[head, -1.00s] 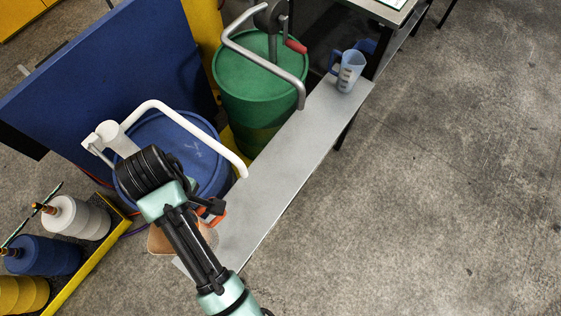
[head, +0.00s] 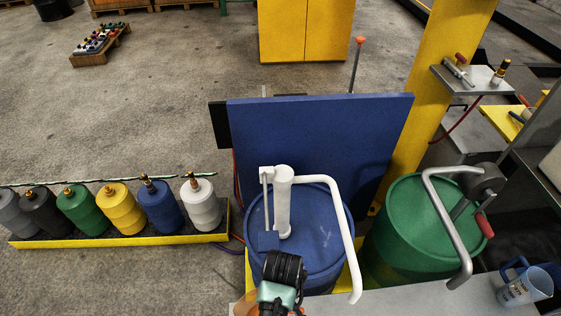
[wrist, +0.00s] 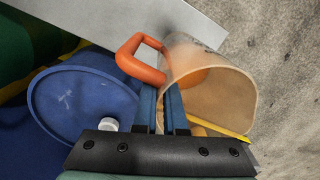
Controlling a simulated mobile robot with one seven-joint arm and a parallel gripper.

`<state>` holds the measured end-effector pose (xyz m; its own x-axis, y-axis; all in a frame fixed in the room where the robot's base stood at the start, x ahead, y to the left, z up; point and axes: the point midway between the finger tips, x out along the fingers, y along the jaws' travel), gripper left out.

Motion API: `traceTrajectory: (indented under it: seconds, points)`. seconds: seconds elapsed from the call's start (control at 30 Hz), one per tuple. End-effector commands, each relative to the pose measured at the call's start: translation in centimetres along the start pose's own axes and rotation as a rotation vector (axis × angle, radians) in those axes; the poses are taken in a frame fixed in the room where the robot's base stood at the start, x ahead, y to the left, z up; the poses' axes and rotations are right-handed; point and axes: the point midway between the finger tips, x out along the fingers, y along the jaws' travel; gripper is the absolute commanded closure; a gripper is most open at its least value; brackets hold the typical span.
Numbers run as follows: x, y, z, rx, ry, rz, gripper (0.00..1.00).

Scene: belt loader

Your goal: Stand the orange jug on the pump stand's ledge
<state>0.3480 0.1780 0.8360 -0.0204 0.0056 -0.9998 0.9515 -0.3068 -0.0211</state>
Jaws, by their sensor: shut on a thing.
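The orange jug has an orange handle and a see-through orange body. In the wrist view the jug (wrist: 222,92) hangs with its open mouth toward the camera. In the head view only a sliver of the jug (head: 246,301) shows at the bottom edge, beside my black wrist; the fingers are hidden there. The pump stand's ledge is a grey metal plank (head: 425,300) in front of the drums. In the wrist view the ledge (wrist: 110,22) passes behind the jug; I cannot tell whether they touch.
A blue drum (head: 310,235) with a white pump handle and a green drum (head: 400,225) with a grey crank stand behind the ledge. A blue-handled measuring jug (head: 528,287) stands on the ledge's right end. Several coloured bottles stand in a yellow-edged tray (head: 130,240) at left.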

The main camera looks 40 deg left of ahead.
Motion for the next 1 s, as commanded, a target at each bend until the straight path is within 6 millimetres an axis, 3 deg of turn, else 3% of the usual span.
traceTrajectory:
  seconds: [0.43,0.87,0.9,1.0]
  points:
    - [4.7,0.2,-0.1,0.000,0.002,0.002,1.00]
    - [5.4,0.2,-0.1,0.001,0.003,0.002,1.00]
    - [5.5,0.2,-0.1,0.001,0.002,0.001,0.88]
    - [5.5,0.2,0.0,0.001,0.001,0.001,0.70]
